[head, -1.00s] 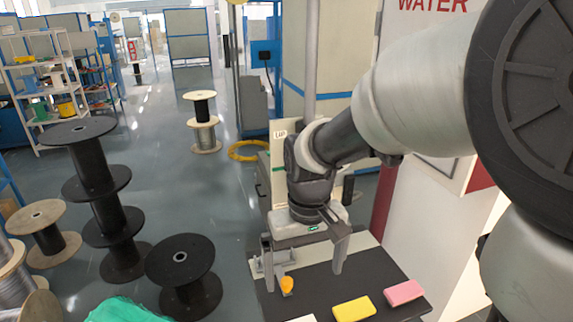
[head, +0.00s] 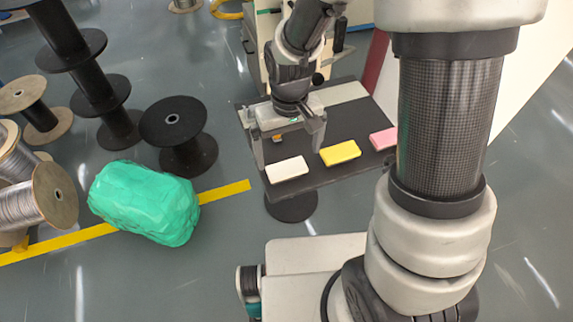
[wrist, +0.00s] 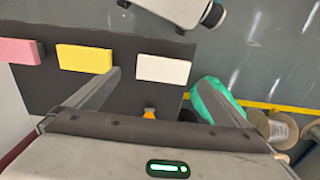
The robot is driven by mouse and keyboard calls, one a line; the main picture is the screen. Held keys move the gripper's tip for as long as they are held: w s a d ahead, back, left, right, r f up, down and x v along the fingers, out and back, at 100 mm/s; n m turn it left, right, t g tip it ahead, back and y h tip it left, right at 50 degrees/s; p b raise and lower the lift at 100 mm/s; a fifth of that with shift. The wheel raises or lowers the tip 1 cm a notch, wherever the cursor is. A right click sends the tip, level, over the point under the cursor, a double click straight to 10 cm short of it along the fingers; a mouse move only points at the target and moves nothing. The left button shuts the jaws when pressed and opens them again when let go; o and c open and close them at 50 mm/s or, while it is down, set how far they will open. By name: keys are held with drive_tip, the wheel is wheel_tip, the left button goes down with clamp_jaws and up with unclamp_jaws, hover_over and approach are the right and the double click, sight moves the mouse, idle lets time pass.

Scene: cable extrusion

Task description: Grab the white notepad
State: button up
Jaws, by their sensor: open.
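The white notepad (head: 287,170) lies flat on the black tabletop (head: 320,180), near its front left edge. In the wrist view the white notepad (wrist: 163,69) shows whole, between the lines of my two fingers. My gripper (head: 289,157) is open and empty above the table, just behind the notepad in the head view. In the wrist view my gripper (wrist: 161,78) has one finger on each side of the notepad's width. I cannot tell the exact height of the fingertips above it.
A yellow pad (head: 340,153) and a pink pad (head: 384,138) lie in a row to the right of the white one. A small orange object (wrist: 150,113) is close to my gripper. A green bundle (head: 145,203) and black spools (head: 180,135) stand on the floor at left.

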sight(287, 168)
drive_tip(key=f, duration=0.4)
drive_tip(key=shift+s+a+f, duration=0.15)
drive_tip(key=shift+a+f, duration=0.1)
drive_tip(key=shift+f, duration=0.15)
drive_tip(key=c, duration=1.1)
drive_tip(key=shift+r, duration=0.1)
